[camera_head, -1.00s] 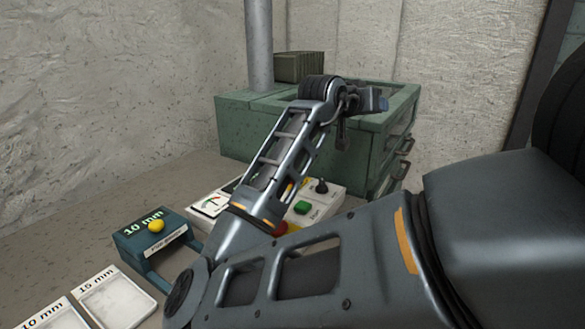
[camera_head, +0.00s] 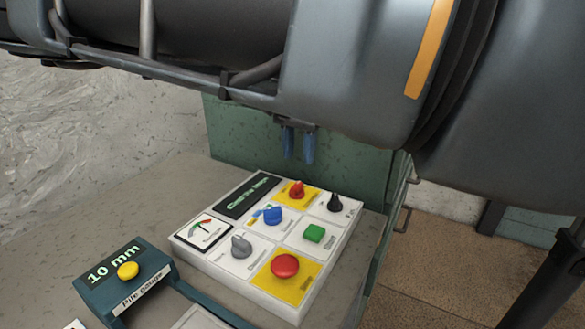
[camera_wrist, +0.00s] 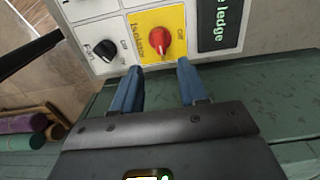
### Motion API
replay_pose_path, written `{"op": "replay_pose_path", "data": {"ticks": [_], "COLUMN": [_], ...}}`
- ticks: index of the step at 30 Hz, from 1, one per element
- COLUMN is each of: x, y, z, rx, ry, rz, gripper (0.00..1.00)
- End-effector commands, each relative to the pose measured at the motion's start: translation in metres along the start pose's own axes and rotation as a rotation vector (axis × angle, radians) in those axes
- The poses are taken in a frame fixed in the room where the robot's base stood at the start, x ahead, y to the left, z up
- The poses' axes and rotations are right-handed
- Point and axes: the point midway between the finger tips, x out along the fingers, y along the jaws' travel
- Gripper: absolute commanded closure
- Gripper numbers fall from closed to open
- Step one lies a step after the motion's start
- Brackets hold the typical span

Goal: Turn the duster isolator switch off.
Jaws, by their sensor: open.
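The isolator switch (camera_head: 297,188) is a red rotary knob on a yellow square at the back of the white control panel (camera_head: 178,246). In the wrist view the red knob (camera_wrist: 159,38) sits just beyond my fingertips, with "Isolator" and "Off" printed beside it. My gripper (camera_head: 298,150) has blue fingers pointing down, behind and above the knob. In the wrist view my gripper (camera_wrist: 158,72) is open, with nothing between its fingers and the knob roughly in line with the gap. I see no contact with the knob.
The panel also has a black knob (camera_head: 335,202), a blue knob (camera_head: 271,214), a green button (camera_head: 314,233), a grey knob (camera_head: 241,246), a red push button (camera_head: 285,266) and a dark display (camera_head: 248,195). A pile gauge (camera_head: 138,280) stands left. A green cabinet (camera_head: 350,170) is behind.

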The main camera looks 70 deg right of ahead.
Motion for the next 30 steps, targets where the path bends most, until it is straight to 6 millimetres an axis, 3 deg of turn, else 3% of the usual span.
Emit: {"op": "replay_pose_path", "data": {"ticks": [16,28,30], "x": [0.067,0.077,0.077], "y": [-0.001,-0.001,-0.001], "z": [0.001,0.001,0.001], "rx": [-0.001,-0.001,-0.001], "ry": [-0.005,-0.003,-0.003], "rz": [-0.002,-0.002,-0.002], "gripper": [0.57,0.57,0.62]}}
